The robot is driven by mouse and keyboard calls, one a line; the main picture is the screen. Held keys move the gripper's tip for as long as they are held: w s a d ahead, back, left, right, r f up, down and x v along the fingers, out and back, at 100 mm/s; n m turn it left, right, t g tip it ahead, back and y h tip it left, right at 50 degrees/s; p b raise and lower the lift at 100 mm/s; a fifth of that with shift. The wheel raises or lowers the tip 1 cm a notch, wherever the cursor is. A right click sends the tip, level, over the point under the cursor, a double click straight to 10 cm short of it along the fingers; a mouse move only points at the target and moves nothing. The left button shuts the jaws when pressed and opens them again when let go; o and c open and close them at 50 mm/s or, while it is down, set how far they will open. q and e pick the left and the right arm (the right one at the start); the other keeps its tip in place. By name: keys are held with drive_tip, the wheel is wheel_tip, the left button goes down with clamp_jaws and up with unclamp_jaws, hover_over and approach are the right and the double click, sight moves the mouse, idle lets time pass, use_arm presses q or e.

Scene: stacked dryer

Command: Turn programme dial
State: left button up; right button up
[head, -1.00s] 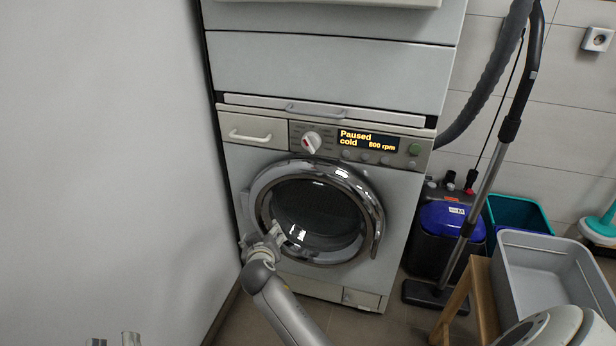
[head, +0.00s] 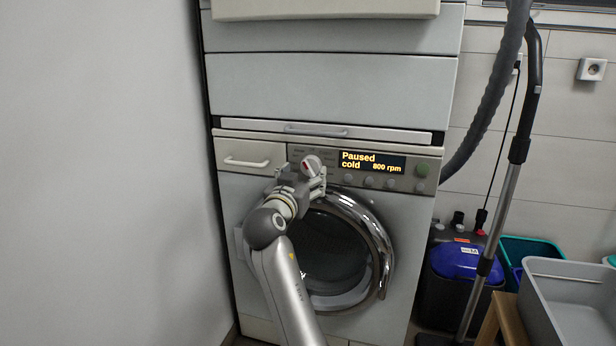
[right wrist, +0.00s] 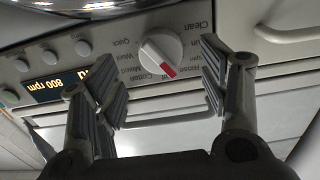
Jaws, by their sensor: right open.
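The programme dial (head: 311,165) is a white round knob with a red mark, on the washer's control panel left of the display. In the right wrist view the dial (right wrist: 161,52) sits beyond and between the fingertips, with programme words printed around it. My right gripper (head: 304,182) is open just in front of and below the dial. In the right wrist view its two fingers (right wrist: 160,75) stand apart on either side of the dial, with no clear contact. The display (head: 372,162) reads "Paused", "cold" and "800 rpm". My left gripper is not in view.
A detergent drawer (head: 243,157) with a handle is left of the dial. Several small buttons and a green button (head: 422,169) are to the right. The round chrome door (head: 384,246) is below. A vacuum cleaner (head: 456,262) and a grey tub (head: 570,275) stand at the right.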

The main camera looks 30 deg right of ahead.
sight(308, 171)
drive_tip(key=shift+b+x, duration=0.35)
drive_tip(key=shift+x, duration=1.8)
drive_tip(key=shift+c, duration=0.4)
drive_tip(key=c, duration=0.9)
drive_tip(key=shift+c, duration=0.2)
